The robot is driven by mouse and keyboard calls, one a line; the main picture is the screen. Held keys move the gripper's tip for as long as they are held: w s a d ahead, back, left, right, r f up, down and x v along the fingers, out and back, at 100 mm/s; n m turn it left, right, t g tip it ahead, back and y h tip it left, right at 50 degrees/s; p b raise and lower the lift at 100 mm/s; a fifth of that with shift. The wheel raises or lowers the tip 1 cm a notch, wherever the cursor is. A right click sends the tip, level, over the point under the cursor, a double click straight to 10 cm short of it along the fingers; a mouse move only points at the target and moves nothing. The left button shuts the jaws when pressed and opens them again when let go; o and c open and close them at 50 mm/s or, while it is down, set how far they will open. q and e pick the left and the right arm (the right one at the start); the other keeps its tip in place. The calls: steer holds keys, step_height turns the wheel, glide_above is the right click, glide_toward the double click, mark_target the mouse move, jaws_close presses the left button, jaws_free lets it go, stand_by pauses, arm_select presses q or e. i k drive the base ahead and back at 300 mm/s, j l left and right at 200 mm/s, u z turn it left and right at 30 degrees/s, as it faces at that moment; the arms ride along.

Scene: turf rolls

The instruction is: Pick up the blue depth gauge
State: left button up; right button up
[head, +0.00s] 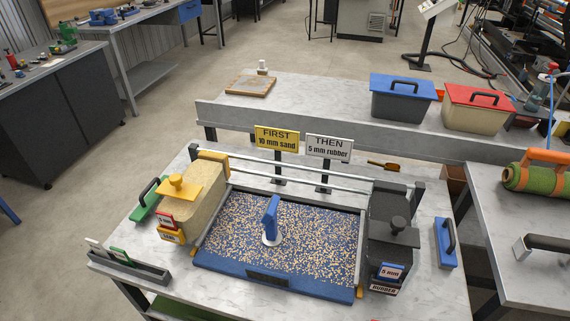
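A blue upright piece with a white round foot (271,219), which looks like the blue depth gauge, stands near the middle of the speckled bed in the blue-edged tray (270,280). It looks about upright, leaning slightly to the right at its top. Nothing touches it from above. How deep its tip goes into the bed is hidden. Neither of my grippers is in view.
A sand hopper (205,187) stands left of the tray and a dark rubber hopper (388,235) right of it. Rails and two signs (277,139) stand behind. A dark rack (128,267) holds a white and a green piece at front left. A blue float (446,243) lies right.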

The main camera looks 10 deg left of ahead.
mark_target(272, 238)
steer(key=j+z, duration=0.2)
steer(key=j, duration=0.3)
steer(key=j+z, duration=0.25)
steer(key=j, duration=0.3)
steer(key=j+z, duration=0.2)
steer(key=j, duration=0.35)
steer(key=k+j+z, duration=0.2)
steer(key=j, duration=0.3)
steer(key=j+z, duration=0.2)
steer(key=j, duration=0.35)
